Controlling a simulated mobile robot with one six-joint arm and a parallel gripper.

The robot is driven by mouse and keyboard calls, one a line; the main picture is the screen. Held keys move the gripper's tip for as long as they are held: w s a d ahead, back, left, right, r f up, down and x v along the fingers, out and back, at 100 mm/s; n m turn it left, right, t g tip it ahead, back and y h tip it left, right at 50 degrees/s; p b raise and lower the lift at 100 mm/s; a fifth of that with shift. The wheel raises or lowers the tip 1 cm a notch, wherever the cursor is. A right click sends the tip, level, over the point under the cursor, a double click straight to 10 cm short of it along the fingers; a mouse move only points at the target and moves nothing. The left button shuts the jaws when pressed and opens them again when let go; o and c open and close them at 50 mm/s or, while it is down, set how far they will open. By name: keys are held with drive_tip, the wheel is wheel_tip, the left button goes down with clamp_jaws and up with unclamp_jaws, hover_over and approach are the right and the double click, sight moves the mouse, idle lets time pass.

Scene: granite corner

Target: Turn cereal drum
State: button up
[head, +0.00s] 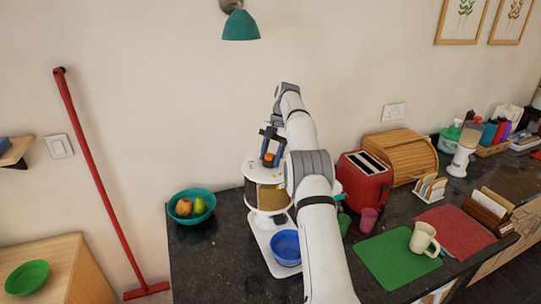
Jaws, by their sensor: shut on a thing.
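The cereal drum (266,197) is a round container with a white top and a golden-brown side, on a white stand on the dark granite counter. An orange knob (268,158) shows on its top. My gripper (271,157) comes down from above, its blue fingers on either side of the knob and shut on it. A blue bowl (285,246) stands on the white base in front of the drum. My arm hides the right side of the drum and part of the bowl's surroundings.
A teal fruit bowl (183,212) is at left. A red toaster (365,181), a wooden bread box (401,155), a pink cup (368,219) and a cream mug (423,239) on a green mat (385,262) are at right. A teal lamp (240,26) hangs above.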

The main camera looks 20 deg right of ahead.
drive_tip(key=shift+w+n+g+h, duration=0.1)
drive_tip(key=shift+n+g+h, duration=0.25)
drive_tip(key=shift+n, duration=0.65)
drive_tip(key=shift+a, duration=0.1)
drive_tip(key=shift+f, duration=0.1)
drive_tip(key=o, duration=1.4)
drive_tip(key=shift+c, duration=0.2)
